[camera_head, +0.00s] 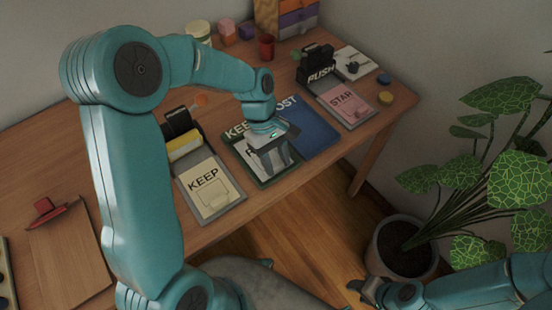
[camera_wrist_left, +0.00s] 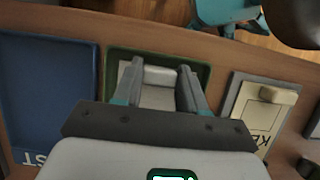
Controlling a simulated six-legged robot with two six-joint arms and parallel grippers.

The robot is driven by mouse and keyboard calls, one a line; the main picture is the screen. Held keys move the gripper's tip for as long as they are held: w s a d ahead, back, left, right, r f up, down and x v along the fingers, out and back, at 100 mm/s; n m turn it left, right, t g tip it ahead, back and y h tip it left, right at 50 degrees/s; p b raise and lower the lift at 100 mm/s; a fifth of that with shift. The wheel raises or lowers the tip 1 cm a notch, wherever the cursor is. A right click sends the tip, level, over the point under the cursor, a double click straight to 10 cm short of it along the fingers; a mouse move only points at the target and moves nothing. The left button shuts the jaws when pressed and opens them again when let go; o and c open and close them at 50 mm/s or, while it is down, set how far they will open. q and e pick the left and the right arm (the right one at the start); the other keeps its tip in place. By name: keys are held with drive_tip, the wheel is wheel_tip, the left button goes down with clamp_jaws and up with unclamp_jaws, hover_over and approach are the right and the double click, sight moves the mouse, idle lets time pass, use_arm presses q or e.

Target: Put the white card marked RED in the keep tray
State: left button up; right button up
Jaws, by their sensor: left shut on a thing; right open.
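The keep tray (camera_head: 237,131) is green, lettered KEEP, and lies near the table's front edge. My left gripper (camera_head: 272,154) is over it, pointing down and shut on the white card (camera_head: 250,161). A letter R shows on the card; the rest of its word is hidden by the gripper. In the left wrist view the card (camera_wrist_left: 158,78) shows between my fingers (camera_wrist_left: 158,92), inside the outline of the green tray rim (camera_wrist_left: 150,54). I cannot tell whether it touches the tray floor. My right gripper (camera_head: 368,290) is open and empty, low beside the plant pot.
A blue tray (camera_head: 312,133) lies right of the keep tray. A cream KEEP card (camera_head: 208,190) lies to its left. A pink STAR card (camera_head: 345,103), a black PUSH device (camera_head: 317,66) and a clipboard (camera_head: 68,256) are on the table. A potted plant (camera_head: 402,248) stands right.

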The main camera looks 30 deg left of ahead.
use_arm(q)
drive_tip(key=o, duration=1.1)
drive_tip(key=shift+r, duration=0.15)
drive_tip(key=p+v, duration=0.1)
drive_tip(key=v, duration=1.1)
drive_tip(key=shift+p, duration=0.4)
